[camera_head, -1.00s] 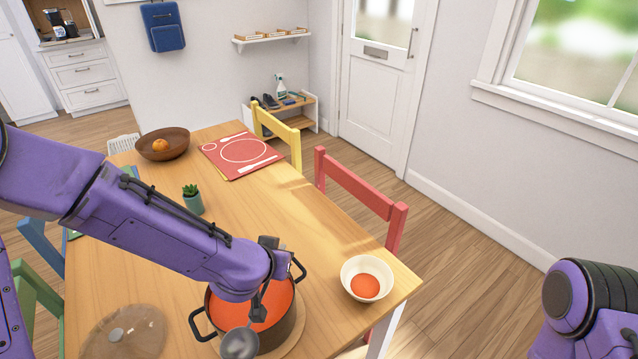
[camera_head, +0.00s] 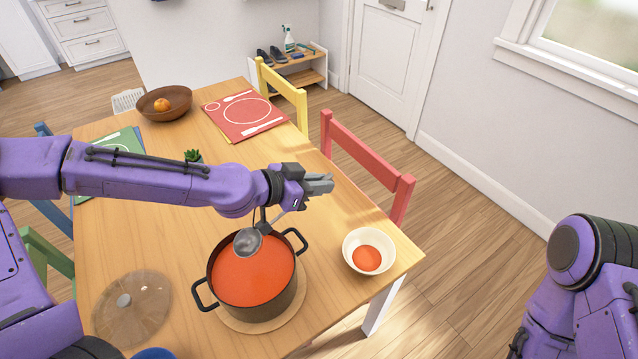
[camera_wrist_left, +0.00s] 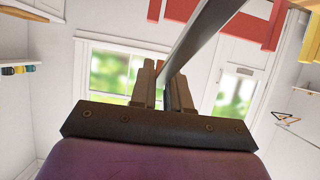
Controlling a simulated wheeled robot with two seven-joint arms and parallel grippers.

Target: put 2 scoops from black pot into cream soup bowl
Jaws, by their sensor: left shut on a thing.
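The black pot (camera_head: 214,268), full of red-orange soup, stands on a round wooden board. The cream soup bowl (camera_head: 352,242) sits to its right near the table corner, with some of the same soup in it. My left gripper (camera_head: 318,184) is above the table behind the pot and bowl, shut on the ladle's handle. The handle also shows between the fingers in the left wrist view (camera_wrist_left: 205,45). The ladle's grey head (camera_head: 248,243) hangs over the back part of the pot; I see no soup in it. My right gripper is out of view.
A glass lid (camera_head: 132,305) lies left of the pot. A small plant (camera_head: 193,156) is partly behind my left arm. A red placemat (camera_head: 243,114) and wooden bowl (camera_head: 166,103) are at the back. Red (camera_head: 365,165) and yellow (camera_head: 283,92) chairs line the right edge.

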